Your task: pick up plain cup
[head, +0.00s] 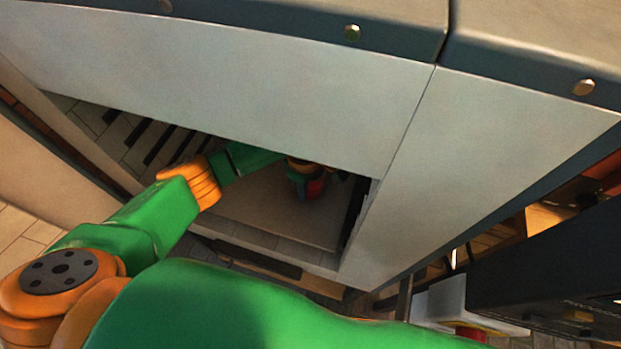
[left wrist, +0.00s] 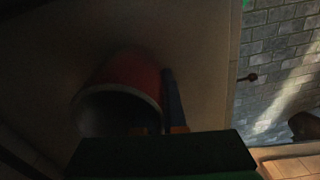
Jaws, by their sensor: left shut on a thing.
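A plain red cup (left wrist: 118,95) with a pale rim and dark inside lies large in the left wrist view, its mouth facing the camera. My left gripper (head: 307,187) reaches into this opening and is shut on the cup. One blue finger runs along the cup's right side in the left wrist view; the other finger is hidden there. My right gripper is in neither view.
A pale flat shelf (head: 262,212) lies beneath the cup inside the opening. The pale panel (head: 250,85) overhangs my left arm closely. A tiled brick surface (left wrist: 280,60) shows right of the shelf edge in the left wrist view. Dark equipment (head: 550,270) stands at the lower right.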

